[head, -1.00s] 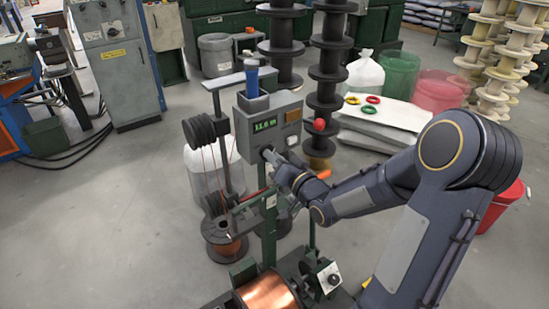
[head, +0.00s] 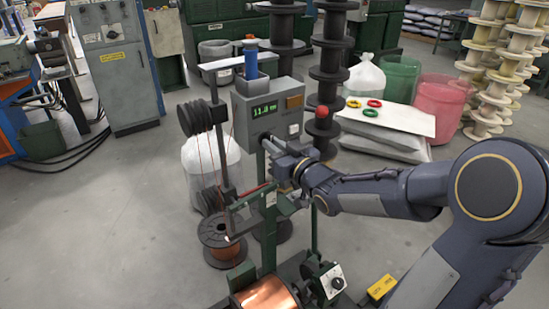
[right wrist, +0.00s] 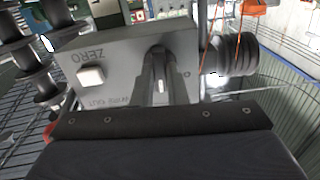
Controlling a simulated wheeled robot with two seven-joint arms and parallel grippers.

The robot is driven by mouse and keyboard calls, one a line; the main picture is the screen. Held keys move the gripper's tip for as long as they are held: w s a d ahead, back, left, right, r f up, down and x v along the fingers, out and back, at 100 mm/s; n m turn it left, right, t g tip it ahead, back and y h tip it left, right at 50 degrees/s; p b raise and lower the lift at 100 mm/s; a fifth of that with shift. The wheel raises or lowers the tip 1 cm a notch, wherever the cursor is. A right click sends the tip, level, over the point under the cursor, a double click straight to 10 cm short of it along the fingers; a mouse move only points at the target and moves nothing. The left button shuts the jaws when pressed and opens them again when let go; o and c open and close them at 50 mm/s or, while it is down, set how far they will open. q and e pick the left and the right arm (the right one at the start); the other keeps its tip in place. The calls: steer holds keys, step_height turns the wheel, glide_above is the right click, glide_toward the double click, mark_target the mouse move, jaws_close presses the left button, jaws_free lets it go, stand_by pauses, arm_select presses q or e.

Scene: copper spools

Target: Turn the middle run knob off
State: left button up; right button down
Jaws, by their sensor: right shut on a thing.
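The grey control box (head: 268,108) stands on a green post, with a green lit display (head: 264,110) on its front face. My right gripper (head: 268,145) is at the lower left of that face, shut on the run knob, which the fingers mostly hide. In the right wrist view the two dark fingers (right wrist: 159,80) come together against the grey box face (right wrist: 125,60), beside a white ZERO button (right wrist: 91,77). The knob's pointing direction cannot be made out. My left gripper is not in view.
A small box with a dial (head: 332,281) sits low, beside the copper spool (head: 266,298). A black pulley stack (head: 200,118) stands left of the box. Black spool columns (head: 325,85) stand behind, and a red ball (head: 322,112) shows right of the box.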

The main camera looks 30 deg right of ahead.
steer(key=shift+n+b, duration=3.75)
steer(key=shift+n, duration=0.15)
steer(key=c, duration=1.4)
jaws_free()
steer(key=shift+c, duration=0.2)
steer(key=s+p, duration=0.2)
steer(key=s, duration=0.5)
steer(key=shift+s+d, duration=0.3)
steer(key=shift+s, duration=0.1)
